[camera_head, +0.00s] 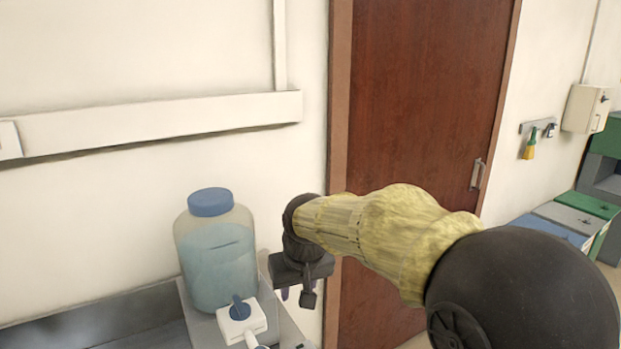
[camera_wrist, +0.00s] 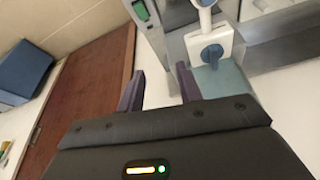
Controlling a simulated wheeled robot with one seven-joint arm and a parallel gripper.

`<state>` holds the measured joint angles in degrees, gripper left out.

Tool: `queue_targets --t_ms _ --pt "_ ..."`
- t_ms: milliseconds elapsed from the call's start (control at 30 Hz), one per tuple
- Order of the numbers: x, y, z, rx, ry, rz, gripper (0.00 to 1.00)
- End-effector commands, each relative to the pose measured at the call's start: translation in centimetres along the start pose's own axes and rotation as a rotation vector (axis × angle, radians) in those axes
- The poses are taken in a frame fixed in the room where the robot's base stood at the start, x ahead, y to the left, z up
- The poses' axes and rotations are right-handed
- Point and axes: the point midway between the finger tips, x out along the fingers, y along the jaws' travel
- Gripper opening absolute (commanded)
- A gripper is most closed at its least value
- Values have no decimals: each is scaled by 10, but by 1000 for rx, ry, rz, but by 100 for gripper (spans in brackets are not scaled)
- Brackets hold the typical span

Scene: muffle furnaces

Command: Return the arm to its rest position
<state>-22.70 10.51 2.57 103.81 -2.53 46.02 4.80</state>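My arm reaches in from the lower right in the head view, covered in a yellowish sleeve. My gripper (camera_head: 296,296) hangs at its end, pointing down, in front of the wall and the door's left edge. In the wrist view my gripper (camera_wrist: 159,88) shows two dark fingers standing apart with a gap between them. Nothing is visible between the fingers, so it is open and empty.
A brown door (camera_head: 425,110) is behind my arm.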

Motion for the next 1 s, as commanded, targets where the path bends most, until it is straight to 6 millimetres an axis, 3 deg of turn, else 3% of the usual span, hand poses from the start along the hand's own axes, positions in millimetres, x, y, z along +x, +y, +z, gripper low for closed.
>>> queue_targets --t_ms 100,300,533,700,1000 --pt "20 43 44 78 -29 27 35" --pt "44 95 126 205 -67 64 35" --pt "58 125 221 335 -104 98 35" --pt "60 128 245 367 -112 105 35" --pt "61 128 244 366 -112 105 35"
